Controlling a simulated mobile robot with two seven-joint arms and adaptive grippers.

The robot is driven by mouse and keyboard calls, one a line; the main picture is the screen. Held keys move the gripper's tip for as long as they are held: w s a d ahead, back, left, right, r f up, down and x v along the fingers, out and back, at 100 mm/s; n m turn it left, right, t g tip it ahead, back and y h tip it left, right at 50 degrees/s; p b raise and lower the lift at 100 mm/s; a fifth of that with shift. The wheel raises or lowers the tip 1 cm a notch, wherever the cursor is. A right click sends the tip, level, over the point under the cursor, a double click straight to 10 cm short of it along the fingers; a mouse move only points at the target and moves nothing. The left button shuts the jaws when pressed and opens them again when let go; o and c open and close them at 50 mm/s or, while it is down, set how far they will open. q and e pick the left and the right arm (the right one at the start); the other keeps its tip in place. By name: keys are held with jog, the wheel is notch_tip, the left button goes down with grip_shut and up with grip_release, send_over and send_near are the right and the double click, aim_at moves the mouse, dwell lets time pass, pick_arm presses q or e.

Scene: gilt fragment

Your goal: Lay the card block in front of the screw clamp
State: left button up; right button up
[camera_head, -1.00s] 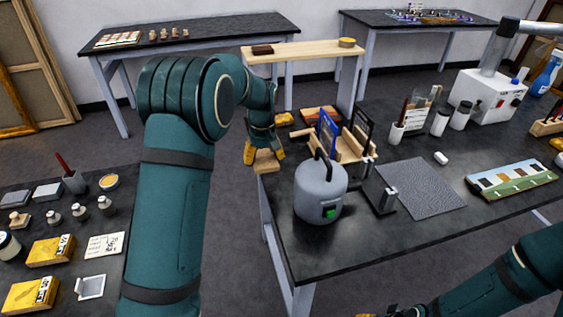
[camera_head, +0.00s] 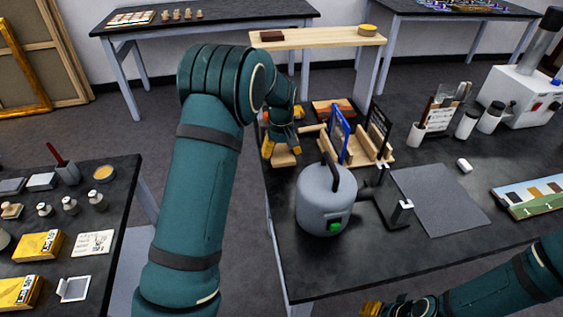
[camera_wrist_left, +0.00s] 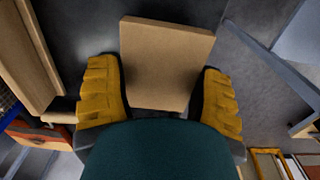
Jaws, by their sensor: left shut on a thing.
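The card block (camera_head: 284,158) is a flat tan piece at the far left corner of the dark workbench. My left gripper (camera_head: 282,142) is shut on it; the left wrist view shows the block (camera_wrist_left: 166,62) between the yellow fingers (camera_wrist_left: 160,95). Whether it touches the bench is unclear. The screw clamp (camera_head: 398,212), dark with a grey metal part, stands right of a grey canister, beside a grey mat. My right gripper (camera_head: 372,308) shows only partly at the bottom edge, and its jaws are unclear.
The grey canister (camera_head: 325,205) with a black handle stands between the block and the clamp. A wooden rack (camera_head: 360,152) with upright panels is just right of my left gripper. The grey mat (camera_head: 440,200) is bare. The bench front is clear.

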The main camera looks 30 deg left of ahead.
aim_at(281, 160)
pick_arm(q)
jog(key=shift+f+b, duration=0.3)
jog(key=shift+f, duration=1.55)
jog(key=shift+f, duration=0.15)
jog(key=o, duration=1.1)
notch_tip(281, 160, up, 12)
jog(key=shift+r+p, duration=0.15)
jog(key=shift+p, duration=1.05)
